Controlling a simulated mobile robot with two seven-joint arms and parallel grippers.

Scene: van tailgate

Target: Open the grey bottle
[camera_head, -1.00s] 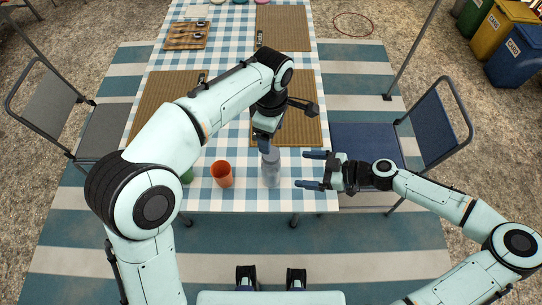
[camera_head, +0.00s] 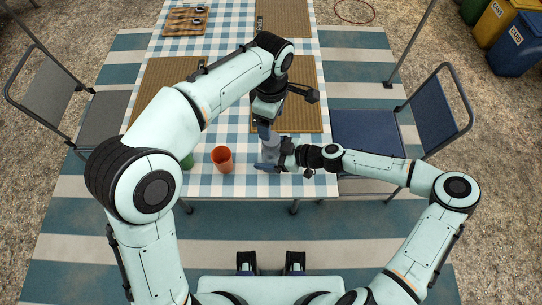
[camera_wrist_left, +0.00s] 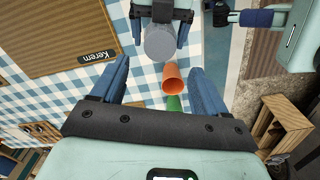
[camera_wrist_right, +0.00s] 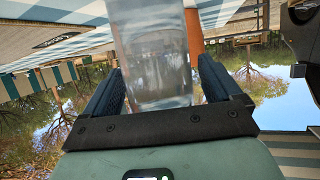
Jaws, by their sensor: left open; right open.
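The grey bottle (camera_head: 271,147) stands upright near the front edge of the checked table, partly hidden by my grippers. In the left wrist view its round grey top (camera_wrist_left: 159,42) is seen from above. In the right wrist view its translucent body (camera_wrist_right: 153,60) stands between the fingers. My right gripper (camera_head: 270,158) is open with its fingers on either side of the bottle; I cannot tell whether they touch it. My left gripper (camera_head: 266,130) is open, pointing down above the bottle's top, apart from it in its own wrist view.
An orange cup (camera_head: 222,159) stands left of the bottle, with a green item (camera_head: 187,161) beyond it, partly behind my left arm. Woven placemats (camera_head: 301,115) lie behind. A blue chair (camera_head: 365,135) stands at the right.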

